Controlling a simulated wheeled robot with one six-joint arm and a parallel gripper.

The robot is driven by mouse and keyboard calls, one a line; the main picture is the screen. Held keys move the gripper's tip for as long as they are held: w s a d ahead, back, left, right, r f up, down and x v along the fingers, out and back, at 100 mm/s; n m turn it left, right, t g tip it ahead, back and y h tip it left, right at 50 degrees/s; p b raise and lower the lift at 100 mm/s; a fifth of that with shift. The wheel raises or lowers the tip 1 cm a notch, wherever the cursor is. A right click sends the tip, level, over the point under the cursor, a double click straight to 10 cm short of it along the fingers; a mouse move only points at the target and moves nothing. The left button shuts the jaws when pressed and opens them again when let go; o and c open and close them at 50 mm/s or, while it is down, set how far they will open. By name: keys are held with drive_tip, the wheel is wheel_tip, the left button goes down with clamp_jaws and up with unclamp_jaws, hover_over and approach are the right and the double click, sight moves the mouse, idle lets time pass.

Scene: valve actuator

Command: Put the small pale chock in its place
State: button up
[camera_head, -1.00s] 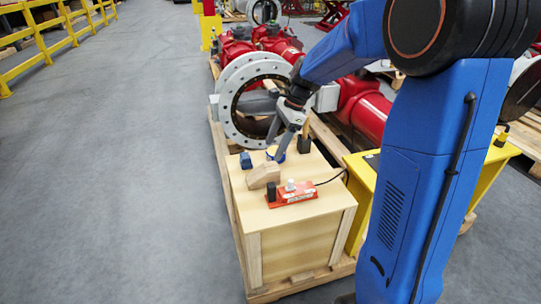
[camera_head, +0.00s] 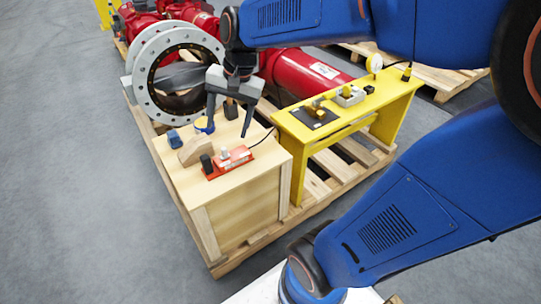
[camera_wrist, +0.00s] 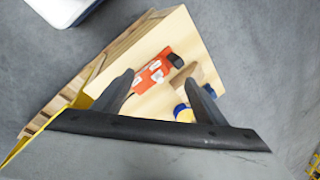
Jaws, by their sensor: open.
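A pale wooden wedge-shaped block, which looks like the chock (camera_head: 193,152), lies on top of the wooden crate (camera_head: 178,178). In the wrist view the chock (camera_wrist: 181,76) lies between the fingers, nearer the right one, and is partly hidden. My gripper (camera_head: 228,131) is open and empty, above the crate and to the right of the chock. In the wrist view the gripper (camera_wrist: 159,78) has its two dark fingers spread wide, with the crate top below. I cannot pick out a marked place for the chock.
On the crate are a red device (camera_head: 232,161), a blue block (camera_head: 174,139), a blue-and-yellow round item (camera_head: 204,125) and a dark block (camera_head: 231,110). A yellow bench (camera_head: 336,130) stands right, and a large flanged valve (camera_head: 143,87) behind.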

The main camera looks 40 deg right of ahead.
drive_tip(key=s+d+f+n+t+h, duration=0.1)
drive_tip(key=s+n, duration=0.3)
drive_tip(key=s, duration=0.3)
drive_tip(key=s+d+n+t+h, duration=0.1)
drive_tip(key=s+d+n, duration=0.1)
drive_tip(key=s+n, duration=0.2)
drive_tip(key=s, duration=0.3)
drive_tip(key=shift+s+f+n+t, duration=0.3)
drive_tip(key=shift+s+f, duration=0.05)
drive_tip(key=shift+o, duration=0.5)
drive_tip(key=shift+s+d+f, duration=0.1)
drive_tip(key=shift+s+f, duration=0.1)
drive_tip(key=shift+s, duration=0.15)
